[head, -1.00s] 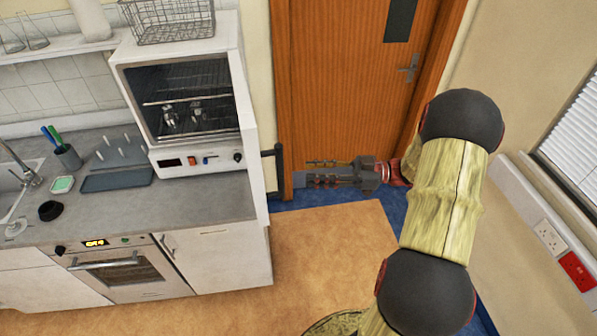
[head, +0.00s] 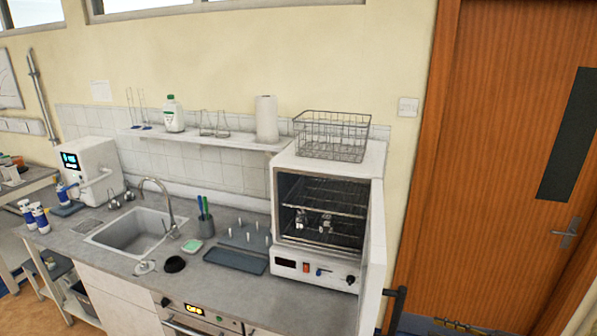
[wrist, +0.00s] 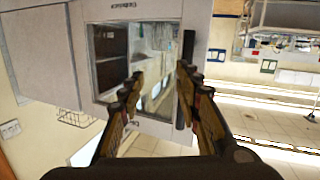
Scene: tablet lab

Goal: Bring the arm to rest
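My gripper (wrist: 160,80) is open in the wrist view, its two dark and yellowish fingers apart with nothing held between them. It faces a white oven door with a glass window (wrist: 158,50) and a dark bar handle (wrist: 188,52). The right finger overlaps the handle in that view; whether they touch cannot be told. In the head view, the oven door (head: 373,265) stands open at the oven's right side.
The white oven (head: 318,268) has small items on its inner rack and a wire basket (head: 332,136) on top. The grey bench holds a sink (head: 135,232), a pen pot (head: 206,226) and a tray (head: 235,260). A wooden door (head: 480,170) is at right.

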